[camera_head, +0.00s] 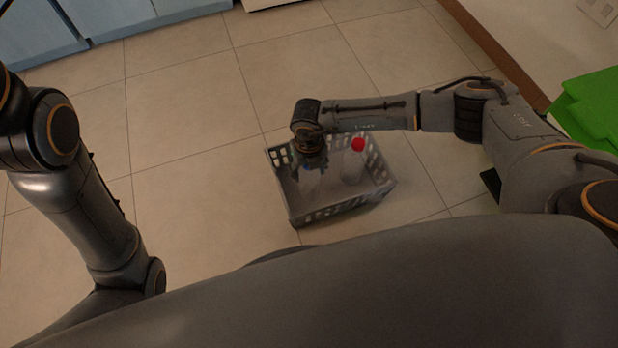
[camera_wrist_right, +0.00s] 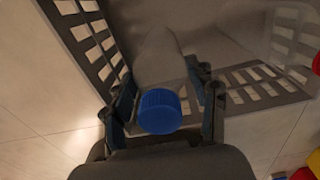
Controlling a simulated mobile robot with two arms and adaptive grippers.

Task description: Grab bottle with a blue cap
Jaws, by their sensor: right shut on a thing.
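The bottle with a blue cap (camera_wrist_right: 160,112) is in the right wrist view, its clear body (camera_wrist_right: 160,58) reaching up the picture. My right gripper (camera_wrist_right: 162,98) has its fingers on both sides of this bottle, shut on it just below the cap. In the head view my right gripper (camera_head: 309,162) is over the left part of a grey basket (camera_head: 340,207), and only a bit of blue shows under it. My left arm is at the left of the head view, and its gripper is out of the picture.
A clear bottle with a red cap (camera_head: 358,145) stands in the basket, right of my right gripper. The basket has slotted walls and is on a tiled floor (camera_head: 190,100). A green object (camera_head: 592,105) is at the right edge. Blue cabinets (camera_head: 110,15) are at the back left.

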